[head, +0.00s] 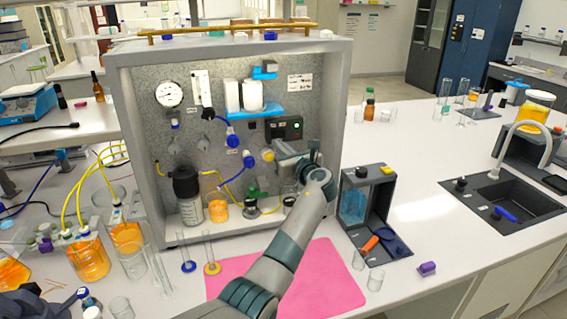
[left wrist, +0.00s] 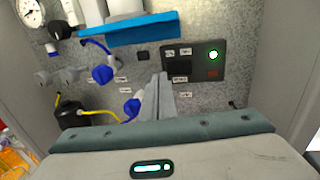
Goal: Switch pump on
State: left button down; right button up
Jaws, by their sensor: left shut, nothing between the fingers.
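A dark control panel (head: 284,128) is on the speckled back wall of the grey rig cabinet (head: 344,95). It also shows in the left wrist view (left wrist: 180,58), with small white labels, a lit green light (left wrist: 213,55) and a dull red part (left wrist: 212,73) below it. My left gripper (head: 280,148) is inside the cabinet, just below the panel. In the left wrist view its fingers (left wrist: 162,78) are together and empty, with the tips at the panel's lower left edge. I cannot tell whether they touch it. My right gripper is not in view.
Blue-handled valves (left wrist: 103,74) and a yellow-handled one (head: 268,156) are left of the gripper. A blue shelf (head: 256,112) with white cartridges is above left. Bottles and a beaker (head: 219,208) stand on the cabinet floor. A pink mat (head: 335,280) lies in front.

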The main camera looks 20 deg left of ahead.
pick_arm(q)
jog(key=s+d+b, duration=0.3)
jog(key=s, duration=0.5)
jog(key=shift+d+f, duration=0.2)
jog(key=shift+s+f, duration=0.1)
jog(key=shift+s, duration=0.1)
dwell(0.5)
